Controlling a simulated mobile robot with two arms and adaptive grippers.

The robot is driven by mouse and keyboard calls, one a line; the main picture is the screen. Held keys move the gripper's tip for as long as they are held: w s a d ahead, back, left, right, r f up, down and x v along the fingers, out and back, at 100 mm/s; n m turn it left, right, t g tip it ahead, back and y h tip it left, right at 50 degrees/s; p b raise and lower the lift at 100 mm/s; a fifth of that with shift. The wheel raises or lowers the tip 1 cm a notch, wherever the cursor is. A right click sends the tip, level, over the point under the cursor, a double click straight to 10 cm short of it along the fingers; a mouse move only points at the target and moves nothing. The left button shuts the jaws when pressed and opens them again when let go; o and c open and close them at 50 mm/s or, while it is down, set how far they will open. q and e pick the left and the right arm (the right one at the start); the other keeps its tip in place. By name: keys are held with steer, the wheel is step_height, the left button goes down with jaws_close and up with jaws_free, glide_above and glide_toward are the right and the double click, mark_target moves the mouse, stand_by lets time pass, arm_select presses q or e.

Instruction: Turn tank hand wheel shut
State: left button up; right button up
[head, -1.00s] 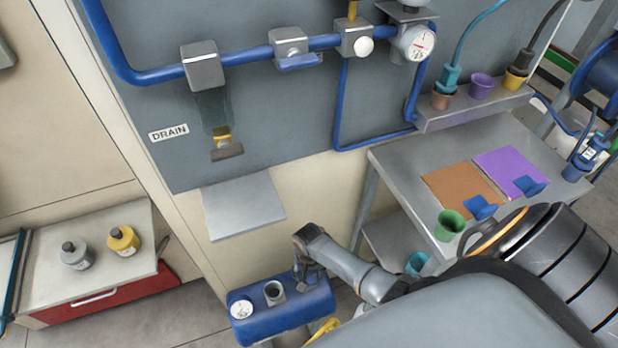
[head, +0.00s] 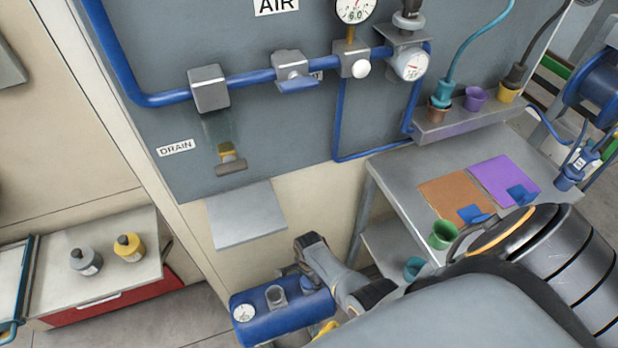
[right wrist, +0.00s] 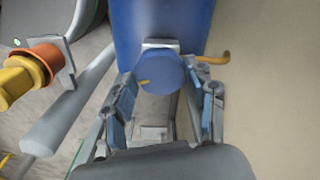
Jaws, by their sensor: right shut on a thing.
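The blue tank (head: 256,322) lies low at the foot of the wall panel, with a white gauge (head: 243,312) and a grey fitting (head: 276,297) on top. My right gripper (head: 304,282) is at the tank's right end. In the right wrist view, the tank (right wrist: 160,22) is ahead and the round blue hand wheel (right wrist: 160,74) sits between the two fingers of my right gripper (right wrist: 168,92), which is shut on it. In the head view the wheel is hidden behind my gripper. My left gripper is not in view.
A grey shelf (head: 246,215) juts from the panel just above the tank. A metal table (head: 397,168) with orange and purple mats stands to the right. A bench (head: 105,275) with a grey and a yellow bottle is at left. A yellow pipe (right wrist: 213,59) shows beside the wheel.

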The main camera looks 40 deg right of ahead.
steer(key=shift+m, duration=1.9)
steer(key=o, duration=1.2)
steer(key=shift+c, duration=0.2)
steer(key=shift+r, duration=0.1)
step_height(320, 180, up, 12)
